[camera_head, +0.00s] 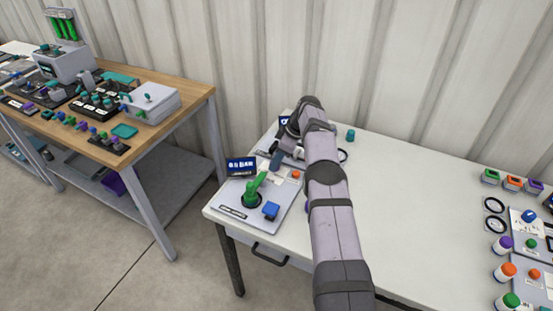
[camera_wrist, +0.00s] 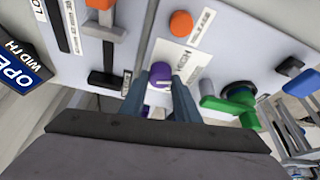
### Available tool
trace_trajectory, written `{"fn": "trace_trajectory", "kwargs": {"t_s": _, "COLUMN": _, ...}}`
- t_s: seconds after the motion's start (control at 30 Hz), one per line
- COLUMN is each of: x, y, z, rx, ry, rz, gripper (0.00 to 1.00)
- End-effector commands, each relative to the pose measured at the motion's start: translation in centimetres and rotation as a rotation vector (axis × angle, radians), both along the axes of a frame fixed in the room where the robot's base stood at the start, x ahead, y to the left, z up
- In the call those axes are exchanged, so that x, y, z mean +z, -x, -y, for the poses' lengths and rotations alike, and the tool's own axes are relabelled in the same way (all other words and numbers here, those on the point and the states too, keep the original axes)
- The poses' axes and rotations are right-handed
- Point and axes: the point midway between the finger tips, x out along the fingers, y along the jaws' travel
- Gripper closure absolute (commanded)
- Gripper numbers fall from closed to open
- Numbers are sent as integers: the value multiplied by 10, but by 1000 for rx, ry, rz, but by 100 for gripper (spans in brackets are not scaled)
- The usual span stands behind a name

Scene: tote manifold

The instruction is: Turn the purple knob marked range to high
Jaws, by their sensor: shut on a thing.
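The purple knob (camera_wrist: 157,95) shows in the wrist view between the two blue-grey fingers of my gripper (camera_wrist: 167,78). The fingers are shut on its sides. A white label card (camera_wrist: 183,60) lies just beyond the knob, with partly readable print that seems to include "HIGH". Which way the knob points is hard to tell. In the head view my gripper (camera_head: 277,158) reaches down over the back of the grey panel, and my arm hides the knob there.
Other controls stand at the table's right end; the middle table (camera_head: 410,200) is clear.

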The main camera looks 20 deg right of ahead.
Motion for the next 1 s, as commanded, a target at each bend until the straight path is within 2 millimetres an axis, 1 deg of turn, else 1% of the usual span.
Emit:
{"fn": "trace_trajectory", "kwargs": {"t_s": 0.6, "x": -1, "y": 0, "z": 1, "rx": 14, "ry": 2, "rz": -2, "gripper": 94}}
{"fn": "trace_trajectory", "kwargs": {"t_s": 0.63, "x": -1, "y": 0, "z": 1, "rx": 14, "ry": 2, "rz": -2, "gripper": 66}}
{"fn": "trace_trajectory", "kwargs": {"t_s": 0.7, "x": -1, "y": 0, "z": 1, "rx": 14, "ry": 1, "rz": -2, "gripper": 53}}
{"fn": "trace_trajectory", "kwargs": {"t_s": 1.0, "x": 0, "y": 0, "z": 1, "rx": 13, "ry": 1, "rz": -1, "gripper": 53}}
